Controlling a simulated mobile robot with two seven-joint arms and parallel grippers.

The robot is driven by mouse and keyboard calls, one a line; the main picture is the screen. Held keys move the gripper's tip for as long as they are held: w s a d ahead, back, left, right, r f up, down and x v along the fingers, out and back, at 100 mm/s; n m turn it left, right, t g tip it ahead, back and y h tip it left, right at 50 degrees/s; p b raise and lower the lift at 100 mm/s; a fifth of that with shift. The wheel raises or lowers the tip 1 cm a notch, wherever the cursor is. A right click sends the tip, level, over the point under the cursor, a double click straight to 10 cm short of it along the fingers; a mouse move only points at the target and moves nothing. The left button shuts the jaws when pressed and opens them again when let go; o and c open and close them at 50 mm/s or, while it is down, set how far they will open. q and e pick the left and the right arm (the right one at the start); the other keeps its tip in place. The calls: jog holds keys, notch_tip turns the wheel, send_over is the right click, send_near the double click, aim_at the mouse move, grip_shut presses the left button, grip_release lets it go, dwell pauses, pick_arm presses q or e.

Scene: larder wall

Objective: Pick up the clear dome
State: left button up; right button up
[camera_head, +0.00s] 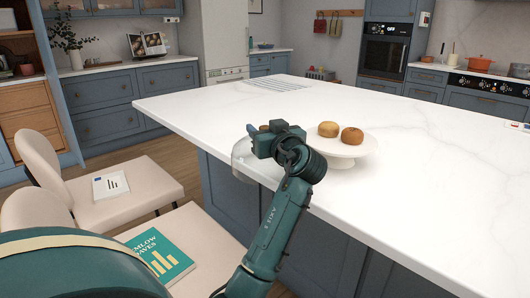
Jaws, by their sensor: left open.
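The clear dome (242,158) shows faintly at the near left edge of the white island top, left of the cake stand. My left gripper (260,131) is open, over the upper right part of the dome in the picture, and its wrist hides the dome's right side. I cannot tell whether the fingers touch the dome. My right gripper is not in view.
A white cake stand (346,158) with two brown buns (328,129) stands close right of my left wrist. The white island top (440,165) is mostly bare. Pale chairs with a white book (111,185) and a green book (160,256) stand at left.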

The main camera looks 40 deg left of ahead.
pick_arm(q)
jog(key=shift+c, duration=0.3)
grip_shut()
jog(key=shift+r, duration=0.1)
